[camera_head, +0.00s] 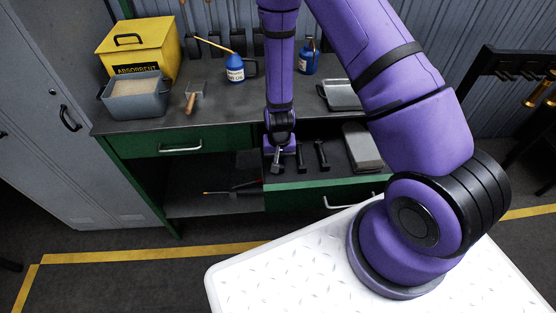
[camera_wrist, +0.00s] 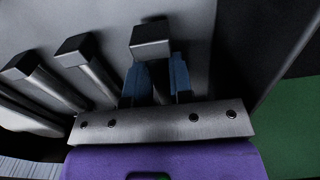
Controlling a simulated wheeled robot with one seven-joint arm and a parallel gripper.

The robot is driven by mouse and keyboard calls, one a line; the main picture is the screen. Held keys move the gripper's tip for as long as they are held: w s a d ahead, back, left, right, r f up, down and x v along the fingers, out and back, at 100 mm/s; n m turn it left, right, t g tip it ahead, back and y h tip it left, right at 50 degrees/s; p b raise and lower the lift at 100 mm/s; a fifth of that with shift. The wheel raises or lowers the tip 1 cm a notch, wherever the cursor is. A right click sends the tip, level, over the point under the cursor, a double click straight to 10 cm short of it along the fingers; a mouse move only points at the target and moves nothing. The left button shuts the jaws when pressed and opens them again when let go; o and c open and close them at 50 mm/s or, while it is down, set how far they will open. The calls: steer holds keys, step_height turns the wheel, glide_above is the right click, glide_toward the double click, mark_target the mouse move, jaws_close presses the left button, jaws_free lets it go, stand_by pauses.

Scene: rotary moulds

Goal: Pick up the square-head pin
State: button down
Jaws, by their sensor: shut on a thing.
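In the wrist view, a dark grey metal pin with a block-shaped square head (camera_wrist: 151,41) stands between the two blue fingers of my gripper (camera_wrist: 156,82). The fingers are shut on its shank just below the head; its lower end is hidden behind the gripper. In the head view, my gripper (camera_head: 278,150) is down at the left end of the open green drawer (camera_head: 310,195). The held pin (camera_head: 276,163) shows there only in part.
Two similar pins lie beside the held one in the wrist view, the nearer with its head (camera_wrist: 77,50) close to the left finger. A grey block (camera_head: 362,148) lies at the drawer's right.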

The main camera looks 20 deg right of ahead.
mark_target(280, 159)
step_height(280, 159, up, 6)
steer(key=shift+d+r, duration=0.1)
steer(key=s+d, duration=0.2)
steer(key=d, duration=0.4)
steer(key=s+d, duration=0.2)
steer(key=d, duration=0.4)
steer(key=s+d, duration=0.2)
steer(key=d, duration=0.4)
steer(key=shift+d, duration=0.15)
